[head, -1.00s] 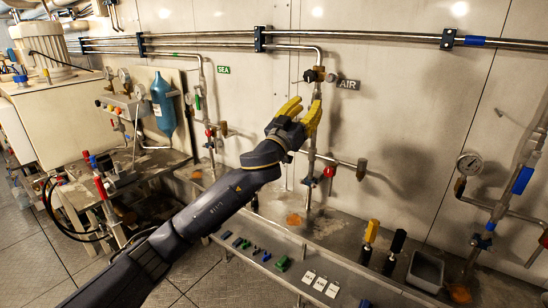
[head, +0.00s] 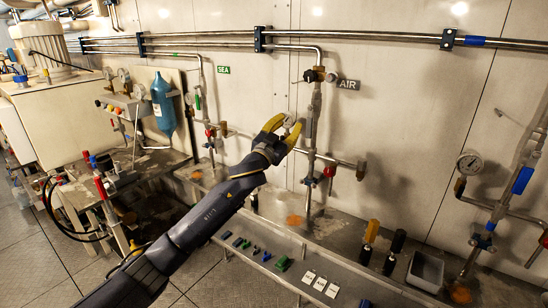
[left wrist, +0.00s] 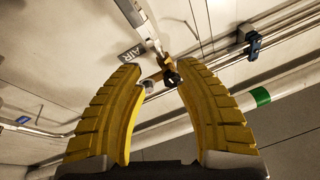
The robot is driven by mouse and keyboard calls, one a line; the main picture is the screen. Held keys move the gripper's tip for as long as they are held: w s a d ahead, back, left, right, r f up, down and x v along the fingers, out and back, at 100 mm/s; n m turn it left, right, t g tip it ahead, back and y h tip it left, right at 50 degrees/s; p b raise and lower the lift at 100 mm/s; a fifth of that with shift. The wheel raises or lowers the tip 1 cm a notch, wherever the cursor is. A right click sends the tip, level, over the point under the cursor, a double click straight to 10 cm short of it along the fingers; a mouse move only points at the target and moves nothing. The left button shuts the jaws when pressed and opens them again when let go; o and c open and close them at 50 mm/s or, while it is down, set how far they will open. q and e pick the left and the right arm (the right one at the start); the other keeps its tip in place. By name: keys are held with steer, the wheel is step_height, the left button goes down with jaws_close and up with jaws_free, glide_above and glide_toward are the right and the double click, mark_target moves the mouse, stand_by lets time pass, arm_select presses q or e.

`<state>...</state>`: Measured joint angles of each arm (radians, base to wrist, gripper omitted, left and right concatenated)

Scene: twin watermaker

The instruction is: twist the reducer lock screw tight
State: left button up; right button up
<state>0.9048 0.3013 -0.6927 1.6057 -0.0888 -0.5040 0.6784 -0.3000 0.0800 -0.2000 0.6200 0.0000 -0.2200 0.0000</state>
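My left gripper (head: 283,124) has yellow fingers. It is in front of the wall, just left of the upright pipe (head: 314,115) below the AIR sign. In the left wrist view its two fingers (left wrist: 160,75) stand wide apart with nothing gripped. A small pale round part (head: 289,119) shows between the fingertips in the head view. The left wrist view shows a small grey round part (left wrist: 148,84) near the left finger and a dark knob (left wrist: 172,78) beyond the fingers. I cannot tell which part is the reducer lock screw. My right gripper is not in view.
A valve with a dark knob (head: 308,76) sits on the pipe beside the AIR sign (head: 348,85). A red-handled valve (head: 329,172) is lower down. Tools (head: 370,231) and a grey tray (head: 426,270) stand on the ledge. A blue bottle (head: 163,104) is at left.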

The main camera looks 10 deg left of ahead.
arm_select(q)
steer(key=w+a+f+y, duration=0.1)
steer(key=w+a+f, duration=0.1)
steer(key=f, duration=0.4)
steer(key=w+a+f+g+y, duration=0.1)
steer(key=w+a+f, duration=0.1)
steer(key=f, duration=0.5)
steer(key=shift+w+a+f+n+y, duration=0.2)
steer(key=shift+w+a+n+y, duration=0.1)
steer(key=shift+a+n, duration=0.15)
